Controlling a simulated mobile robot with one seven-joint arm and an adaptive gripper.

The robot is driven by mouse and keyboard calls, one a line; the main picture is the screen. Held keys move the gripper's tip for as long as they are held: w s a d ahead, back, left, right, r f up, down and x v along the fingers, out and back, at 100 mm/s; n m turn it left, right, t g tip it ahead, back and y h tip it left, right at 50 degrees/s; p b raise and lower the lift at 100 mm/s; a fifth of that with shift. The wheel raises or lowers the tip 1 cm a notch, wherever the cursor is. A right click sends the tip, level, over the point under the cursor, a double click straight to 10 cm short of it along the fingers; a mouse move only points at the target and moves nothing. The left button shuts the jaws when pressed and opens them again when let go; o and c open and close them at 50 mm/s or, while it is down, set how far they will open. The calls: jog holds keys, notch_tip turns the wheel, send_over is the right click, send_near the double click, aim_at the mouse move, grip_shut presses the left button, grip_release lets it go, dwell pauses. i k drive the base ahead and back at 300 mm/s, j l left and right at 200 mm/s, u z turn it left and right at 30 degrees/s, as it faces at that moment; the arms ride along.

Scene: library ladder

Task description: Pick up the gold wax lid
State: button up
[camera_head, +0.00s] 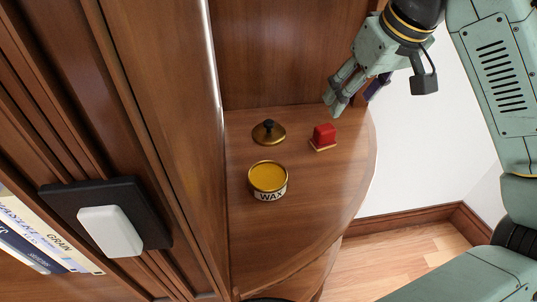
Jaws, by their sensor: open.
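The gold wax lid (268,133) is a round, domed lid with a dark knob on top. It lies on the wooden shelf (330,185), behind the wax tin. The open wax tin (268,181) is labelled WAX and shows yellow wax inside. My gripper (334,103) is open and empty. In the picture it is to the right of the lid and above the red block, apart from the lid. Its fingers point down and left.
A red block (323,135) on a pale base stands right of the lid, below my gripper. A tall wooden panel (165,120) borders the shelf on the left. A wooden back panel (290,55) rises behind. The shelf's right edge is curved; its front right is clear.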

aim_at(268, 133)
jog(key=i+l, duration=0.15)
jog(key=l, duration=0.25)
jog(key=i+l+u, duration=0.15)
jog(key=l, duration=0.25)
jog(key=i+l, duration=0.1)
jog(key=l, duration=0.3)
jog(key=u, duration=0.05)
